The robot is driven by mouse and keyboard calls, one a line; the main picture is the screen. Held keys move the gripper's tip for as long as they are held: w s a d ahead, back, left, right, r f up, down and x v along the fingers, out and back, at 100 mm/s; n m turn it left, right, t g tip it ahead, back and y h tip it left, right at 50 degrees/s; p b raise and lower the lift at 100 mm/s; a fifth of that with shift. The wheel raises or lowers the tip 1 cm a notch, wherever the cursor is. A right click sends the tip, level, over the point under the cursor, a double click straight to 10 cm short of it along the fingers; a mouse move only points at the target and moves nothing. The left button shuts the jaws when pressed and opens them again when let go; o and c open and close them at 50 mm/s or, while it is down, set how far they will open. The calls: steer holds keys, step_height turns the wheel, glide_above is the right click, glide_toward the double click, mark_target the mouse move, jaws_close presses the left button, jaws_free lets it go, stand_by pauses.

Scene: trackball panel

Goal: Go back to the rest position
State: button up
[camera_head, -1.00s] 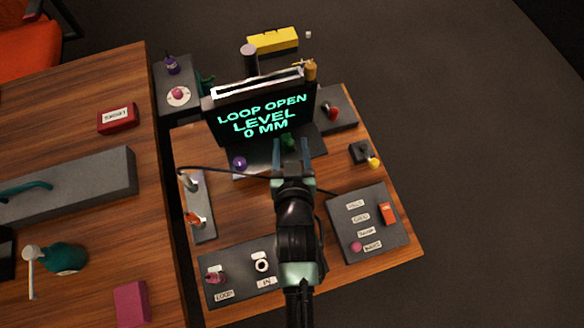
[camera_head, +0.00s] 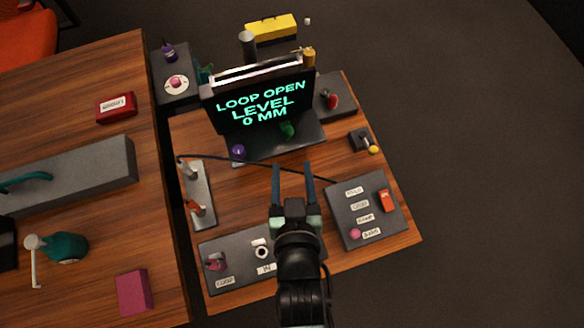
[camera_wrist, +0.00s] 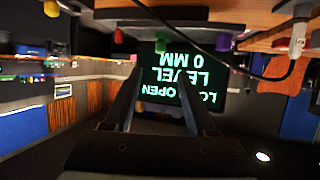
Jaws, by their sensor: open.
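My gripper (camera_head: 293,172) is open and empty in the head view. Its two blue-grey fingers point up the picture, over the middle of the wooden panel table (camera_head: 240,195), below the screen. The black screen (camera_head: 262,100) reads "LOOP OPEN LEVEL 0 MM" in green letters. In the wrist view, the open fingers (camera_wrist: 155,88) reach toward the screen (camera_wrist: 190,78), which appears upside down, with nothing between them. A purple ball (camera_head: 238,151) and a green knob (camera_head: 288,130) sit on the dark base below the screen. My arm hides part of the table's front.
A button panel (camera_head: 348,232) with an orange switch stands right of my gripper. A dark "LOOP/IN" panel (camera_head: 240,284) lies at the front left. A black cable (camera_head: 235,160) crosses the table. A second wooden table (camera_head: 95,210) stands left. Open floor (camera_head: 480,150) lies to the right.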

stand_by(0.3)
steer(key=w+a+r+t+p, duration=0.1)
steer(key=w+r+t, duration=0.35)
steer(key=r, duration=1.15)
steer(key=w+r+t+p, duration=0.15)
steer(key=w+r, duration=0.65)
steer(key=r, duration=0.8)
steer(key=s+r+t+p, duration=0.1)
steer(key=s+r+t, duration=0.3)
steer(key=r, duration=1.1)
steer(key=s+r+t, duration=0.4)
steer(key=r, duration=1.2)
steer(key=shift+d+r+m+h+p, duration=0.15)
steer(key=shift+d+m+h+p, duration=0.2)
steer(key=shift+d+h, duration=0.1)
